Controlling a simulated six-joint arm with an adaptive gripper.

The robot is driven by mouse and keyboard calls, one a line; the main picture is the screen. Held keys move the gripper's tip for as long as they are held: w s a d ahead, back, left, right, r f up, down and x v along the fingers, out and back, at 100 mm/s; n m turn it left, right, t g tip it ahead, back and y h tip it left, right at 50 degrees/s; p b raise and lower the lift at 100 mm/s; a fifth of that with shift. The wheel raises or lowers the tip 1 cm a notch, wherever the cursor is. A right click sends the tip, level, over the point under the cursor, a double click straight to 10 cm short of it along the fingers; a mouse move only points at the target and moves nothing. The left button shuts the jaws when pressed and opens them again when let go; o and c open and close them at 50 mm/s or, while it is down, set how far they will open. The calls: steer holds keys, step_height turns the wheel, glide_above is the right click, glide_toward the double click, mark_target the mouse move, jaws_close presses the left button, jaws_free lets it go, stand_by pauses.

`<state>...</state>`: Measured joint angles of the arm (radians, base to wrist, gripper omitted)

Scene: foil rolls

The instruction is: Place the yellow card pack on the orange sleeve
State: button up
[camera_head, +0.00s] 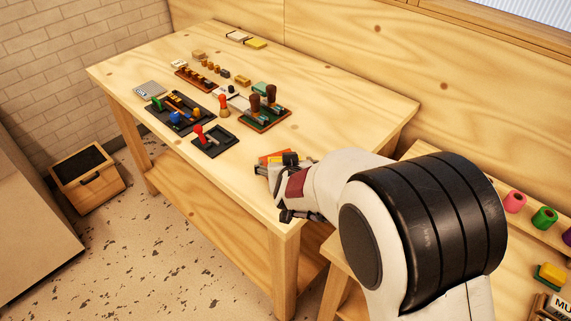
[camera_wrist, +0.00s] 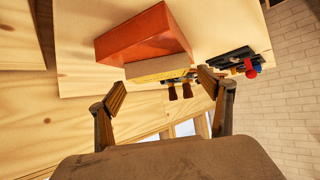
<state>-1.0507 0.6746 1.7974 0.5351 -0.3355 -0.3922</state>
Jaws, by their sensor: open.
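The orange sleeve (camera_wrist: 135,36) is a box-like block near my gripper in the wrist view, which looks upside down. A thin yellow slab (camera_wrist: 160,66), apparently the yellow card pack, lies flat against the sleeve's upper face and seems to rest on it. My gripper (camera_wrist: 160,84) is open, its two fingers spread and apart from the pack, with nothing between the tips. In the head view the orange sleeve (camera_head: 272,156) shows at the table's near right end, partly hidden by my gripper (camera_head: 282,187); the pack cannot be made out there.
The wooden table (camera_head: 330,95) holds a dark tray with a red-handled piece (camera_head: 214,141), a board with brown-handled tools (camera_head: 265,108) and several small parts. A flat yellow item (camera_head: 256,43) lies at the far end. A side shelf with coloured rolls (camera_head: 544,217) stands at right.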

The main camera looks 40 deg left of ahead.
steer(key=v, duration=1.1)
stand_by(0.3)
steer(key=shift+d+r, duration=0.15)
stand_by(0.6)
steer(key=w+d+r+m+h, duration=0.1)
steer(key=d+r, duration=0.3)
steer(key=d, duration=0.5)
steer(key=w+d+r+m+h, duration=0.1)
steer(key=w+d+r+m, duration=0.15)
steer(key=d, duration=0.65)
steer(key=w+d+r+h, duration=0.1)
steer(key=d+r, duration=0.3)
steer(key=d, duration=0.6)
steer(key=s+d+m+h, duration=0.1)
steer(key=s+d+m, duration=0.1)
steer(key=s+d, duration=0.3)
steer(key=s+d+m+g+h, duration=0.1)
steer(key=s+d, duration=0.4)
steer(key=d, duration=0.7)
steer(key=s+d+m+h, duration=0.3)
steer(key=s+d, duration=0.3)
steer(key=d, duration=0.3)
steer(key=shift+f+g, duration=0.3)
steer(key=shift+g, duration=0.1)
